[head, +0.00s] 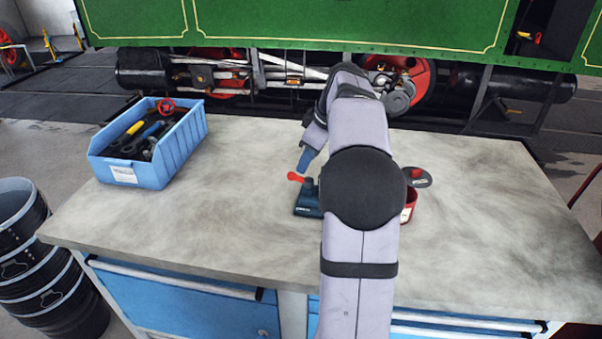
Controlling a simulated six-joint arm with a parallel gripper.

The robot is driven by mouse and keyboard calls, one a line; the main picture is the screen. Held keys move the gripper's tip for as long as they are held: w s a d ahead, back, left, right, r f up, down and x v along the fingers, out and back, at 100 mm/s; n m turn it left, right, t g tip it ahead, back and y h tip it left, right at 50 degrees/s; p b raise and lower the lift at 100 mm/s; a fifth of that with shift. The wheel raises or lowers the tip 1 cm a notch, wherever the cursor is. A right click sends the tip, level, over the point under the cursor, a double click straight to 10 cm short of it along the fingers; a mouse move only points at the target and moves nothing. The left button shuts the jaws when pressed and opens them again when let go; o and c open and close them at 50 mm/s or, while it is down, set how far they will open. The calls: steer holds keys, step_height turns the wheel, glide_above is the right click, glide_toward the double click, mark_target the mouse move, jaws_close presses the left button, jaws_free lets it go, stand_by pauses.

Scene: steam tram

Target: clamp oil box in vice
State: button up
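A small dark blue vice (306,203) stands on the workbench, with a red-knobbed part (295,177) at its upper left. My arm hides its right side. My gripper (306,162) shows as a blue tip pointing down just above and behind the vice; I cannot make out its fingers or whether it holds anything. A red round container (409,206) stands right of my arm, partly hidden by it. A dark round lid-like disc with a red knob (417,176) is just behind it. I cannot tell for sure which thing is the oil box.
A blue bin (124,173) with tools and a red handwheel (166,106) stands at the bench's back left. The bench top (500,220) is clear on the right and between bin and vice. A green steam tram (300,22) stands behind. Black drums (45,270) are at left.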

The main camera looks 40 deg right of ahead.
mark_target(299, 177)
steer(key=shift+x, duration=3.7)
steer(key=shift+c, duration=0.6)
jaws_close()
